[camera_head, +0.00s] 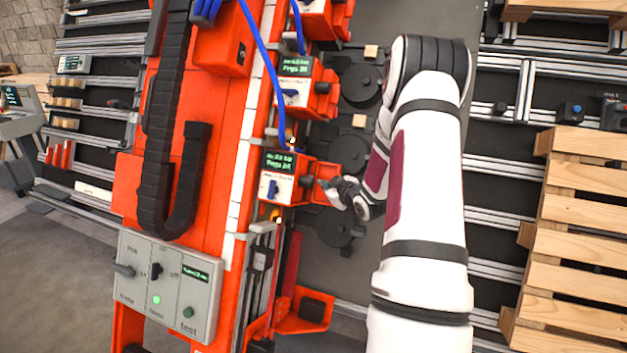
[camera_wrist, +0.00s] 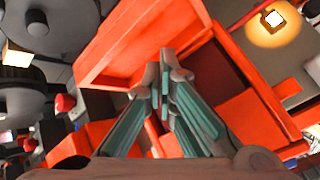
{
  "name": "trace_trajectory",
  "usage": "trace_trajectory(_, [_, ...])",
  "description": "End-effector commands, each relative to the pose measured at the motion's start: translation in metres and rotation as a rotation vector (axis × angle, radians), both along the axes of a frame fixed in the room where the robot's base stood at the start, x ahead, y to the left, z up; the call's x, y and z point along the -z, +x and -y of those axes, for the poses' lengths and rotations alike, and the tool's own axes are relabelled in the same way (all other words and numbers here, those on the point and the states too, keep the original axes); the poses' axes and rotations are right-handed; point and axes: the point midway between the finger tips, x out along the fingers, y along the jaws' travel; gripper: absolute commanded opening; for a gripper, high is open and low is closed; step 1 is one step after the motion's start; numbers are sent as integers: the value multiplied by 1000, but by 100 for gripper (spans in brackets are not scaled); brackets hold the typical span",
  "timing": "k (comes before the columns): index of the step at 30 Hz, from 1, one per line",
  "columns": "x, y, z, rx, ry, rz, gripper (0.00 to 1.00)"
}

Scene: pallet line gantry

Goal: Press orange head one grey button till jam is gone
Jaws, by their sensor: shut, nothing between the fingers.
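The nearest orange head (camera_head: 283,178) hangs on the orange gantry, with a white front, a small green-lettered screen and a blue switch. Its screen text is too small to read surely. My gripper (camera_head: 326,187) is at the right side of this head, by its open orange housing. In the wrist view my gripper (camera_wrist: 168,62) has its teal-padded fingers together and empty, reaching over the orange housing (camera_wrist: 140,42). I cannot make out a grey button or the jam; the fingers hide part of the housing.
More orange heads (camera_head: 300,88) line the gantry behind. A grey control panel (camera_head: 168,287) with a green light is at the lower left. Dark round discs (camera_head: 362,84) and small wooden blocks (camera_head: 371,51) are beside the heads. Wooden pallets (camera_head: 580,230) lie at right. A lamp (camera_wrist: 273,19) glows near the housing.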

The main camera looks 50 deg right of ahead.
Motion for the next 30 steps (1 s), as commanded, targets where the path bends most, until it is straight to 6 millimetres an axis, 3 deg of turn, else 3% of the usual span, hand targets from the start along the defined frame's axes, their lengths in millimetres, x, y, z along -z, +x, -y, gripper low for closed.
trace_trajectory(11, [0, -3, 1, 0, 0, -1, 0])
trace_trajectory(30, [0, -47, 19, 0, 0, 0, 0])
